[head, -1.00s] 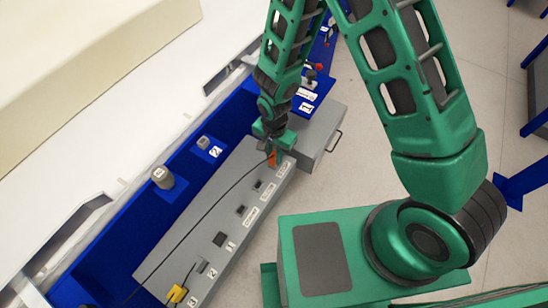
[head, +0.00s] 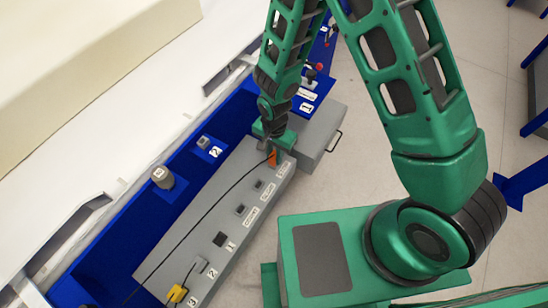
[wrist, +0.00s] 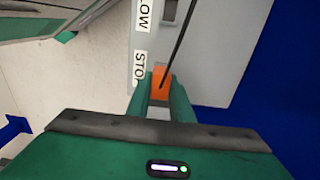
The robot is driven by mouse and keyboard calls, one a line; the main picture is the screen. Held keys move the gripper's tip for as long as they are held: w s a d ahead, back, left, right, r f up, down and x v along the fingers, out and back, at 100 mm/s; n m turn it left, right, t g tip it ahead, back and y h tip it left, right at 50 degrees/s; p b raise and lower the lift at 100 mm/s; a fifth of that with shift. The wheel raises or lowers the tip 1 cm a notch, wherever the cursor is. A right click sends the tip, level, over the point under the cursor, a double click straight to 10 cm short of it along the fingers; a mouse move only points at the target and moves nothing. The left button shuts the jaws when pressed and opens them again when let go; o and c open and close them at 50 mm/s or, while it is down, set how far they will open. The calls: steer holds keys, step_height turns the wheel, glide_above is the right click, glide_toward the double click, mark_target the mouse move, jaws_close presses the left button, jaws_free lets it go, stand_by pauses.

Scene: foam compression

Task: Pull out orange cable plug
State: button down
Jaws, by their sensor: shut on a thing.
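The orange cable plug (head: 272,158) is at the far end of the grey panel (head: 222,212), beside a white label. A thin black cable runs from it along the panel. My gripper (head: 270,148) points down over it. In the wrist view, the orange plug (wrist: 161,84) shows between the two green fingers of my gripper (wrist: 161,93), which is shut on it. The label beside it starts with "STO". Whether the plug sits fully in its socket is hidden by the fingers.
A yellow plug (head: 177,293) sits at the near end of the panel. Several dark sockets lie between the plugs. A grey cylinder (head: 162,177) stands on the blue surface. A grey box with a handle (head: 318,143) adjoins the panel's far end. Open floor lies to the right.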

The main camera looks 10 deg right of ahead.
mark_target(274, 155)
steer(key=shift+r, duration=1.1)
stand_by(0.5)
steer(key=shift+r, duration=2.45)
